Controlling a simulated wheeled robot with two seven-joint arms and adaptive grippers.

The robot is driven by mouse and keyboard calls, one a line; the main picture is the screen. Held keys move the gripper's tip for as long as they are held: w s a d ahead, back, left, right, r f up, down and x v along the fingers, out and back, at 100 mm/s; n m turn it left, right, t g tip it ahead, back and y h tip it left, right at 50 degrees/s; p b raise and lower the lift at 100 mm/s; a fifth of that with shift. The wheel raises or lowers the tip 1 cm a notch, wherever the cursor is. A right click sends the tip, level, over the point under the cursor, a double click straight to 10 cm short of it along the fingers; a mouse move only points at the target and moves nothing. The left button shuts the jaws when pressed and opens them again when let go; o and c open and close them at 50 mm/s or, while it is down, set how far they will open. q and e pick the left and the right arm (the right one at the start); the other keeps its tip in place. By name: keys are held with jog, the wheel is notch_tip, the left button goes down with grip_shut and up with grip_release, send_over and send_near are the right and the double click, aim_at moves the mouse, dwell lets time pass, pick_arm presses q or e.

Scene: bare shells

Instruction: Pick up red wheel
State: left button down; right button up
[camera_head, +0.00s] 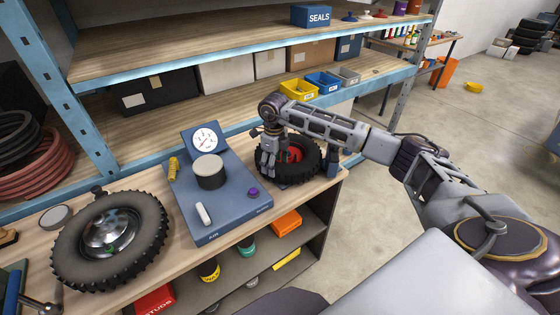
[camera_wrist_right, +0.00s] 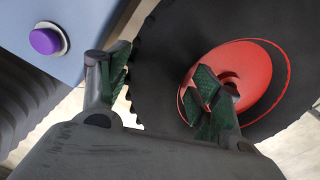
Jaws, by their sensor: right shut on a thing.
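The red wheel, a black knobbly tyre with a red hub (camera_head: 296,151), is at the right end of the wooden bench. I cannot tell whether it touches the bench top. My right gripper (camera_head: 268,152) reaches down to its left side. In the right wrist view, the wheel's red hub (camera_wrist_right: 262,75) and dark tyre fill the right half. There my right gripper (camera_wrist_right: 162,85) is shut on the tyre wall, one finger outside the tread and the other inside by the hub. My left gripper is not in view.
A blue air station (camera_head: 228,212) with a gauge and purple button (camera_wrist_right: 46,41) stands close left of the wheel. Another tyre with a silver hub (camera_head: 110,235) lies farther left. Shelves with bins (camera_head: 297,90) rise behind. Open floor (camera_head: 450,130) lies right.

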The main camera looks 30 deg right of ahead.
notch_tip(320, 180, up, 10)
jog(key=b, duration=0.2)
dwell(0.5)
jog(key=shift+r, duration=0.1)
dwell(0.4)
